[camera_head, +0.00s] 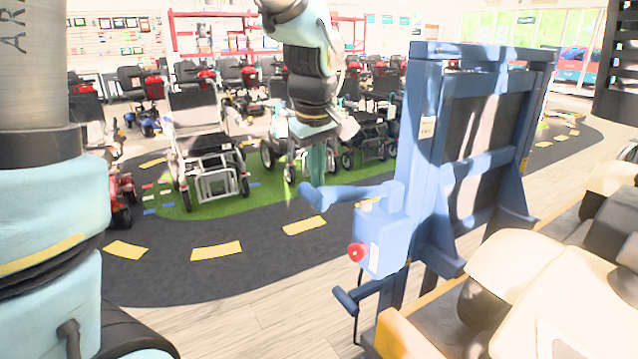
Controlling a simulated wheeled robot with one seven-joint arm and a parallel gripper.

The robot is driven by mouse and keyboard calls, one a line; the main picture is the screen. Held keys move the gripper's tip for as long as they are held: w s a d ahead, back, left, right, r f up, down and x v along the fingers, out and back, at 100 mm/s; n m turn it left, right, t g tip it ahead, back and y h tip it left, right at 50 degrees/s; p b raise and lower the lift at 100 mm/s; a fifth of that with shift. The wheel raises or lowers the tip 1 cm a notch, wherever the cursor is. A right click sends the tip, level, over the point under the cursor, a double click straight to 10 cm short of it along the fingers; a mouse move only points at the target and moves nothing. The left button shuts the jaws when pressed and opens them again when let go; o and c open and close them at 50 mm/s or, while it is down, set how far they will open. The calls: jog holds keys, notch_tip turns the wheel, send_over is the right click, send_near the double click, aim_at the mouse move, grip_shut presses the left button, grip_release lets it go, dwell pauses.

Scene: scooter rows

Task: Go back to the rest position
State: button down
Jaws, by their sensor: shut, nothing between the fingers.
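My arm comes down from the top middle of the head view. My gripper (317,165) hangs at its end, pointing down, with its teal fingers together and nothing visible between them. It appears just above the blue handle of a blue lift frame (425,150) in the picture. I cannot tell the real gap between them.
The blue lift frame, with a red knob (357,252) on its box, stands close on the right. Cream scooter bodies (550,280) fill the lower right. Wheelchairs (205,150) and scooters line the green strip behind. The dark path (200,280) at centre left is clear.

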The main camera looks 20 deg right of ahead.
dwell(0.7)
jog(key=s+a+f+m+p, duration=0.1)
jog(key=a, duration=0.7)
jog(key=a+f+m+p, duration=0.1)
jog(key=a+p, duration=0.1)
jog(key=a, duration=0.7)
jog(key=s+a+f+m+g+y+p, duration=0.1)
jog(key=a+p, duration=0.1)
jog(key=a, duration=0.7)
jog(key=shift+s+a+f+m, duration=0.15)
jog(key=shift+s+f+m, duration=0.1)
jog(key=shift+s+m, duration=0.05)
